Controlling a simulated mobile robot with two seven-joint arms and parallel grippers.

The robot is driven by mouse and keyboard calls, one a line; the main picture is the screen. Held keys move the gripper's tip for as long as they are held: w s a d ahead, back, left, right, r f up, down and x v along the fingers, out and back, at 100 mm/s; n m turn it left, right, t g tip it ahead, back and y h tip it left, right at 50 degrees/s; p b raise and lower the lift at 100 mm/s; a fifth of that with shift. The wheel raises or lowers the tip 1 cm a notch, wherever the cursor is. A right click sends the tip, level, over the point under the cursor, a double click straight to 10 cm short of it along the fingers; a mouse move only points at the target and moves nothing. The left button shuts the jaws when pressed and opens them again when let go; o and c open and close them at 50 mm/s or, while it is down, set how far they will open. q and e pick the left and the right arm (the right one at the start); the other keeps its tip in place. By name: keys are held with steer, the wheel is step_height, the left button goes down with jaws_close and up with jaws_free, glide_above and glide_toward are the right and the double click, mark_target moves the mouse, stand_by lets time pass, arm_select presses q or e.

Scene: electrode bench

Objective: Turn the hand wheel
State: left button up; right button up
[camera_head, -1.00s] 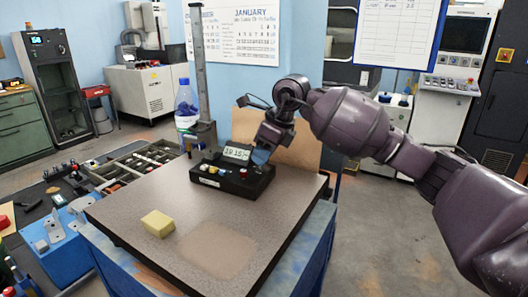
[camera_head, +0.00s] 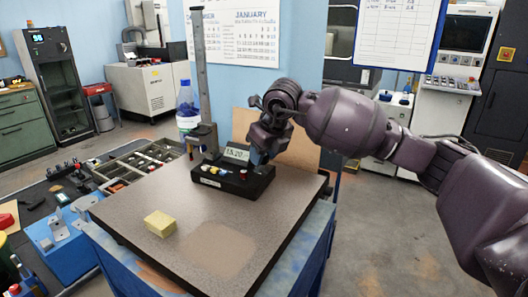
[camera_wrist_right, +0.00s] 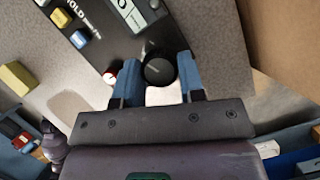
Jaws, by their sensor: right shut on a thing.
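The hand wheel is a round black knob (camera_wrist_right: 159,70) at the edge of the black gauge base, seen in the right wrist view. My right gripper (camera_wrist_right: 158,78) has its blue fingers on either side of the knob and is shut on it. In the head view this gripper (camera_head: 259,157) reaches down to the right end of the black gauge base (camera_head: 225,184), and its fingers and wrist hide the wheel. The base carries a small lit display (camera_head: 237,153), coloured buttons and a tall upright scale column (camera_head: 199,75). My left gripper is not in view.
The base stands on a speckled plate (camera_head: 150,205) with a yellow block (camera_head: 160,223) on its near left part. A parts tray (camera_head: 140,164) lies to the left. The plate's front middle is free.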

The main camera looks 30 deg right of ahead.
steer(key=shift+r+m+h, duration=0.1)
steer(key=shift+m+h, duration=0.2)
steer(key=shift+m, duration=0.5)
steer(key=o, duration=0.9)
steer(key=v, duration=1)
steer(key=shift+s+a+r, duration=0.1)
steer(key=shift+s+r, duration=0.1)
steer(key=shift+r, duration=0.15)
steer(key=shift+c, duration=0.2)
